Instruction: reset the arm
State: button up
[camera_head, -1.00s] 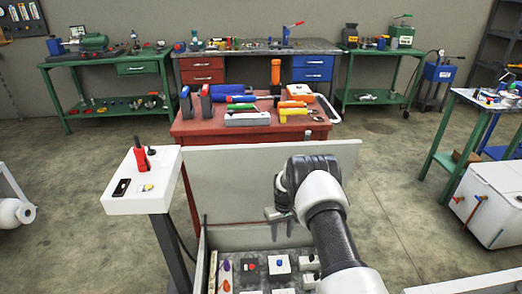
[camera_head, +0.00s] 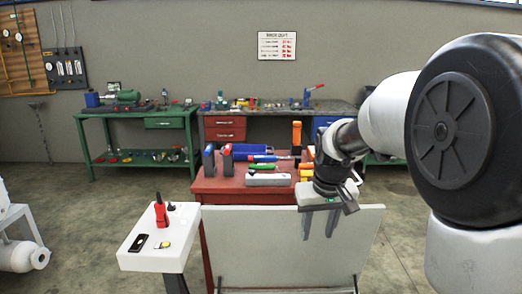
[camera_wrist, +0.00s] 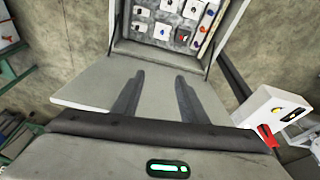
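My gripper (camera_head: 320,222) hangs in front of the red table, above the upright grey panel, with its fingers pointing down. In the wrist view my gripper (camera_wrist: 157,95) shows two dark fingers spread well apart with nothing between them. Beyond the fingers lies the grey panel (camera_wrist: 100,80), which also shows in the head view (camera_head: 260,250). Past it is an open box (camera_wrist: 170,50) holding several small coloured parts and switches. My arm reaches in from the right of the head view and hides part of the red table's right side.
A white stand (camera_head: 145,245) with a red tool (camera_head: 161,215) is left of the panel. The red table (camera_head: 225,185) bears several tools. A green bench (camera_head: 130,115) and a grey-topped workbench (camera_head: 260,115) line the back wall. Free floor lies left of the red table.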

jog(key=s+r+m+t, duration=0.1)
jog(key=s+r, duration=0.2)
jog(key=s, duration=1)
jog(key=s+r+t, duration=0.2)
jog(key=s+r, duration=0.1)
jog(key=s, duration=0.9)
notch_tip(320, 180, up, 22)
jog(key=p, duration=2.2)
jog(key=shift+w+g, duration=0.15)
jog(key=shift+g, duration=0.15)
jog(key=shift+r+p, duration=0.3)
jog(key=shift+c, duration=1)
jog(key=shift+f, duration=0.1)
jog(key=shift+a, duration=0.15)
